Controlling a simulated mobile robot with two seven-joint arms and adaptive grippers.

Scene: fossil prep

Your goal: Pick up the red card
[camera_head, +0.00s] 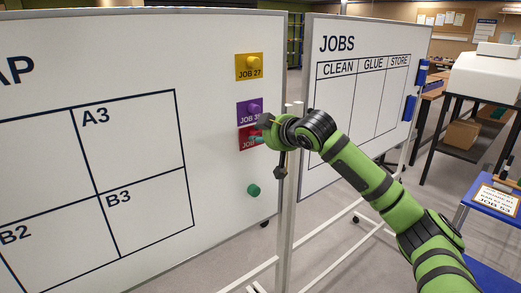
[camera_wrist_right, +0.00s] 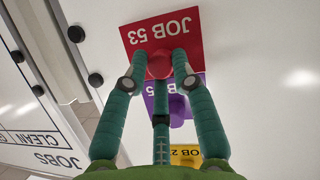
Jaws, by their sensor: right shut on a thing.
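The red card (camera_head: 244,139), a square marked JOB 53 in the wrist view (camera_wrist_right: 133,36), is on the left whiteboard near its right edge. A round red knob (camera_wrist_right: 160,67) sits at its middle. My right gripper (camera_head: 259,135) is at the card, and its fingers (camera_wrist_right: 160,60) are shut on the red knob from both sides. In the head view the gripper hides part of the card. The card looks flat against or very close to the board; I cannot tell whether there is a gap. My left gripper is not in view.
A purple card (camera_head: 243,115) is just above the red one, with a yellow card (camera_head: 243,73) higher up. A green knob (camera_head: 253,190) is below. The JOBS board (camera_head: 343,110) stands to the right with empty columns. A blue table with a clipboard (camera_head: 497,199) is at far right.

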